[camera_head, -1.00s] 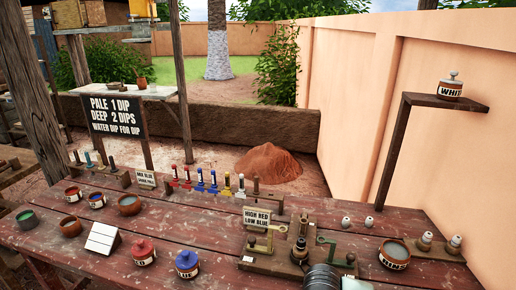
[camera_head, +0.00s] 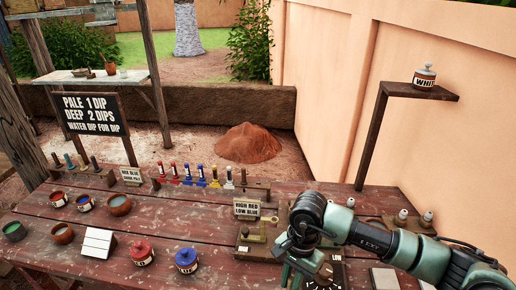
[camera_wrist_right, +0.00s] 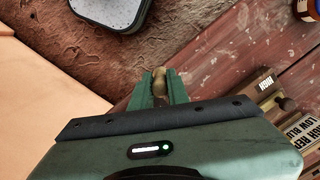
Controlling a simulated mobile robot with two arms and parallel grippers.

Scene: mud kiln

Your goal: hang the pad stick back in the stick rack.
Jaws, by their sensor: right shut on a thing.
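My right gripper (camera_wrist_right: 160,80) is shut on a small tan, rounded piece (camera_wrist_right: 159,90), seen between its green fingers in the right wrist view. It looks like the end of a stick; the rest of it is hidden. In the head view my right arm reaches in from the right over the front of the table, and its fingertips are not clear. A low wooden rack (camera_head: 256,190) holds a row of coloured sticks at the table's back. A second group of sticks (camera_head: 70,160) stands at the back left. My left gripper is out of view.
Red (camera_head: 140,255) and blue (camera_head: 186,260) jars, a white block (camera_head: 97,243) and several bowls occupy the left and front. A grey pad in a dark tray (camera_wrist_right: 112,10) lies nearby.

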